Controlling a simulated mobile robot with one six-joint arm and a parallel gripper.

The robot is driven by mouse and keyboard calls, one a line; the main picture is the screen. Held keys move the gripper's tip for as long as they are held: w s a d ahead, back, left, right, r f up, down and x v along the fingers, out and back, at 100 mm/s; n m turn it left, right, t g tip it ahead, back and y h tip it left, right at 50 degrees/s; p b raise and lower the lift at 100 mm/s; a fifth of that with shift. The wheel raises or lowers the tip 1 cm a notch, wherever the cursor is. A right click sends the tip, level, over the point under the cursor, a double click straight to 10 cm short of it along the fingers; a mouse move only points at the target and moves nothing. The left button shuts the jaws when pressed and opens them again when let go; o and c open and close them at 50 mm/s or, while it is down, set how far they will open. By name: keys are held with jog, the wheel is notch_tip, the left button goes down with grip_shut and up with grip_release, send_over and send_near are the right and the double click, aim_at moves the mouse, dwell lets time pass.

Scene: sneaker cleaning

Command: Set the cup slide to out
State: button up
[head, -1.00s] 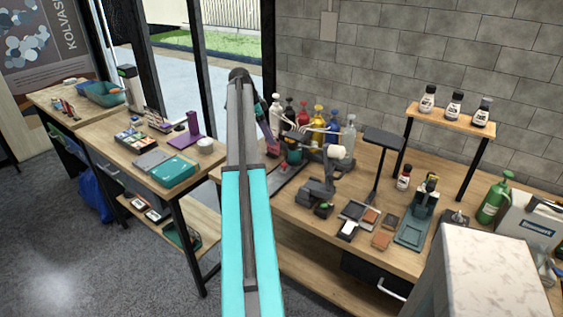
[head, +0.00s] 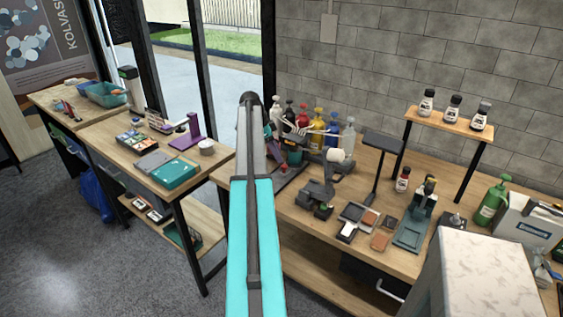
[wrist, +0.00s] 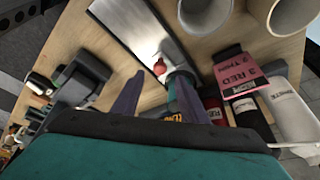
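What looks like the cup slide is a pale metal strip (wrist: 135,28) with a red knob (wrist: 159,67), in the wrist view. The strip runs from the top toward a dark-and-teal upright part (wrist: 182,95). My gripper (wrist: 156,88) has its two purple fingers apart, with the red knob in the gap just beyond the fingertips. No contact with the knob is clear. In the head view the dark slide base (head: 290,178) lies on the bench beside a teal cup (head: 294,156). My arm hides part of this area, and the fingertips are hard to make out there.
Several coloured pump bottles (head: 318,125) stand behind the slide. A pink-labelled bottle (wrist: 240,75) and a white bottle (wrist: 292,112) are close on the right in the wrist view. A grey clamp-like device (head: 320,190) stands to the right of the slide in the head view.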

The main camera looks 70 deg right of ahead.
aim_at(284, 165)
jog(key=shift+p+x, duration=0.7)
jog(key=shift+x, duration=2.25)
jog(key=shift+c, duration=0.5)
